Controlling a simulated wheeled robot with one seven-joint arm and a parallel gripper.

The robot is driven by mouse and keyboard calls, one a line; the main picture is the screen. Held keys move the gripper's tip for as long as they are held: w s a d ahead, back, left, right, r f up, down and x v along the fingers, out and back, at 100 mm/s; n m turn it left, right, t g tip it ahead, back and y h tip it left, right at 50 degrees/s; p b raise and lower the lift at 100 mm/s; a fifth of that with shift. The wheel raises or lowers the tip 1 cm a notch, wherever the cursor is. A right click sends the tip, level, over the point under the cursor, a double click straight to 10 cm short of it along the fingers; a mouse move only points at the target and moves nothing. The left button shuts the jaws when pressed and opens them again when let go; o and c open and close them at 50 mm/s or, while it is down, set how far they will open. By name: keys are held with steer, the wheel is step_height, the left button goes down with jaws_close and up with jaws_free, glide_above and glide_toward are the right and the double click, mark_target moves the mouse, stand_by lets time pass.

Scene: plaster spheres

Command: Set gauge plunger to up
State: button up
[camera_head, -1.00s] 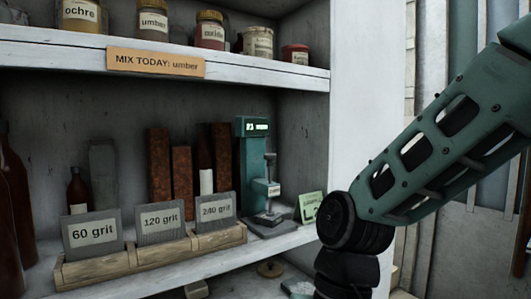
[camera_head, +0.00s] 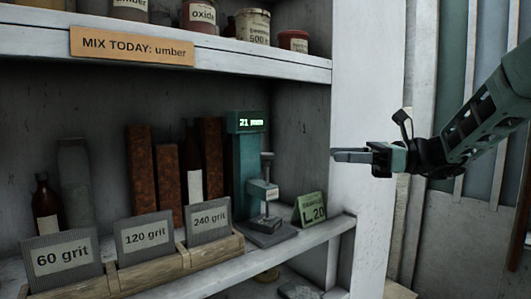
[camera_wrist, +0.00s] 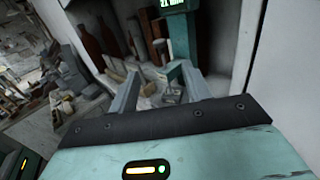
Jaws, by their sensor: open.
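The gauge (camera_head: 246,165) is a teal column with a lit display reading 21 mm, standing on the lower shelf. Its plunger (camera_head: 264,190) is a grey spindle with a pale labelled block, standing above the dark base. My gripper (camera_head: 336,155) is to the right of the gauge, in front of the white shelf upright, pointing left. It is apart from the gauge and holds nothing. In the wrist view the two fingers (camera_wrist: 160,88) are spread, and the gauge (camera_wrist: 183,38) shows beyond them, its display cut by the top edge. The plunger is hard to make out there.
A green card marked L.20 (camera_head: 311,209) stands just right of the gauge. A wooden rack (camera_head: 150,268) with grit cards is at its left, with brown blocks and a bottle behind. The upper shelf (camera_head: 200,66) overhangs with jars. The white upright (camera_head: 365,120) borders the right.

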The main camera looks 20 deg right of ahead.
steer(key=p+x, duration=0.4)
steer(key=x, duration=1.2)
steer(key=shift+a, duration=0.4)
